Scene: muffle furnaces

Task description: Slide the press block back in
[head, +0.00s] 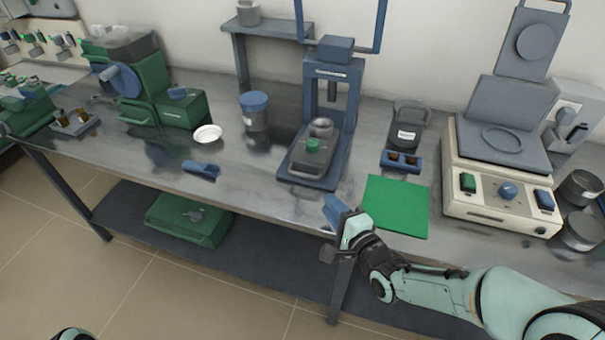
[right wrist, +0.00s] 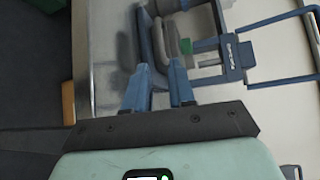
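The blue press (head: 345,105) stands upright near the middle of the bench. Its grey block with a green knob (head: 309,161) sits on the front part of the press base. A grey round part (head: 321,127) is just behind the block, below the ram. My right gripper (head: 334,207) is at the bench's front edge, in front of the press base and apart from the block. In the right wrist view its two blue fingers (right wrist: 159,85) are parted with nothing between them, and the press (right wrist: 232,58) lies beyond them. My left gripper is not visible.
A green mat (head: 396,206) lies right of the press. Behind it are a blue holder (head: 401,161) and a dark grey container (head: 408,125). A blue-lidded jar (head: 255,112), white dish (head: 208,133) and blue object (head: 201,169) are left. A hotplate-like device (head: 500,190) stands right.

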